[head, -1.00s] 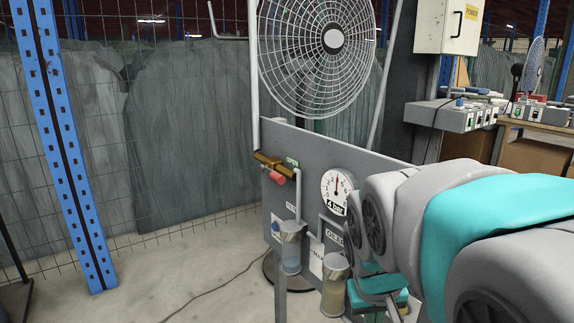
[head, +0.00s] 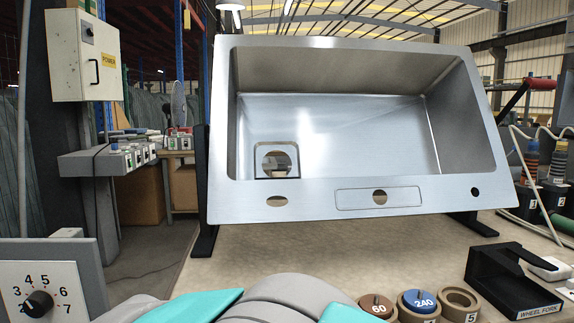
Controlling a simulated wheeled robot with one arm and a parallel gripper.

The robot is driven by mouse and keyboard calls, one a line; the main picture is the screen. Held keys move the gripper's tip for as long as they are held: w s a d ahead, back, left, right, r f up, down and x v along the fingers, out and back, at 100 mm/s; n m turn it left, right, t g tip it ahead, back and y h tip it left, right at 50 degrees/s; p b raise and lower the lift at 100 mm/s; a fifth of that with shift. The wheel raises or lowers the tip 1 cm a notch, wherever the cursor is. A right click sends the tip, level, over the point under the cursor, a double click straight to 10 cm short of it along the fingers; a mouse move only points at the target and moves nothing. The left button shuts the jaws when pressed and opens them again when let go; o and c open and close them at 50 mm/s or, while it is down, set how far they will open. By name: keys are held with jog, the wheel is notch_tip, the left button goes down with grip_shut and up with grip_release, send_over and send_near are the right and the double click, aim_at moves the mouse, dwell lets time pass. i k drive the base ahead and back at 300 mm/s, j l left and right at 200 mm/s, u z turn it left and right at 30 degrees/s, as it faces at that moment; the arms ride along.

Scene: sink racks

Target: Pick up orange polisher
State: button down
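I cannot make out an orange polisher for certain in the head view. My gripper is not in view. Only my grey and teal arm shows at the bottom centre, apart from these items.
A large steel sink (head: 350,203) stands tilted on black supports above a beige table (head: 330,248). A dial box (head: 52,280) is at lower left.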

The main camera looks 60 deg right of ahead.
aim_at(531, 160)
jog(key=k+l+z, duration=0.1)
jog(key=z, duration=0.35)
jog(key=k+l+z, duration=0.2)
jog(key=z, duration=0.25)
jog(key=k+z, duration=0.1)
jog(key=z, duration=2.35)
jog(key=l+u, duration=0.2)
jog(key=u, duration=0.25)
jog(key=k+l+u, duration=0.1)
jog(key=u, duration=0.4)
jog(key=k+l+u, duration=0.1)
jog(key=u, duration=0.35)
jog(key=l, duration=0.1)
